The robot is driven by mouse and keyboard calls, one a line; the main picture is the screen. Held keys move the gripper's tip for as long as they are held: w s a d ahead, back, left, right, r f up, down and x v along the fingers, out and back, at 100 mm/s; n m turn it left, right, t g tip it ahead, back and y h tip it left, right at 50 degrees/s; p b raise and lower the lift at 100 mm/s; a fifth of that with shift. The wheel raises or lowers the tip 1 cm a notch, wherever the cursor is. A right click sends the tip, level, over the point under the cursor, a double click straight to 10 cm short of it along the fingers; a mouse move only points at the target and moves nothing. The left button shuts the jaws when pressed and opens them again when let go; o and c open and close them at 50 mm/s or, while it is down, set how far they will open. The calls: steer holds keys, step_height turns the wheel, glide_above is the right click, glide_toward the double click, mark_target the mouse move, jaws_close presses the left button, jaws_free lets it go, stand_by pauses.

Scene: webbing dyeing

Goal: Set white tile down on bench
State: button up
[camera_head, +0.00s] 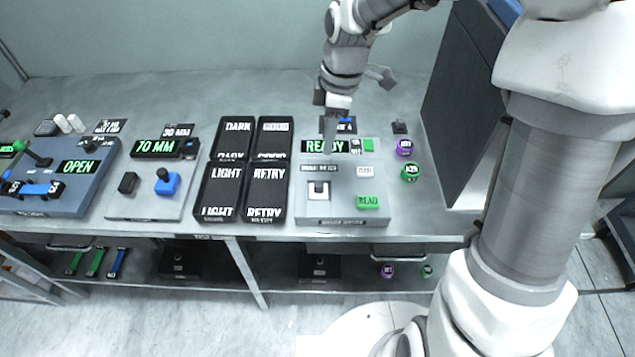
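A small white square (318,190), which may be the white tile, shows in a dark-framed recess on the front left of the grey reading device (343,221). I cannot tell for certain that it is the tile. My gripper (330,128) points down over the back of this device, behind the white square and apart from it in the picture. Its fingertips are small and blend with the device, so I cannot tell whether they are open or hold anything. The bench (425,220) is grey and runs across the view.
Black trays (214,200) marked DARK, GOOD, LIGHT and RETRY stand left of the device. A 70 MM unit (140,207) and an OPEN unit (60,205) stand farther left. Purple (404,147) and green (410,172) round items sit right. Bare bench lies at the front right.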

mark_target(319, 184)
steer(key=f, duration=0.5)
steer(key=a+f, duration=0.1)
steer(key=f, duration=0.8)
steer(key=shift+a+f, duration=0.35)
jaws_close()
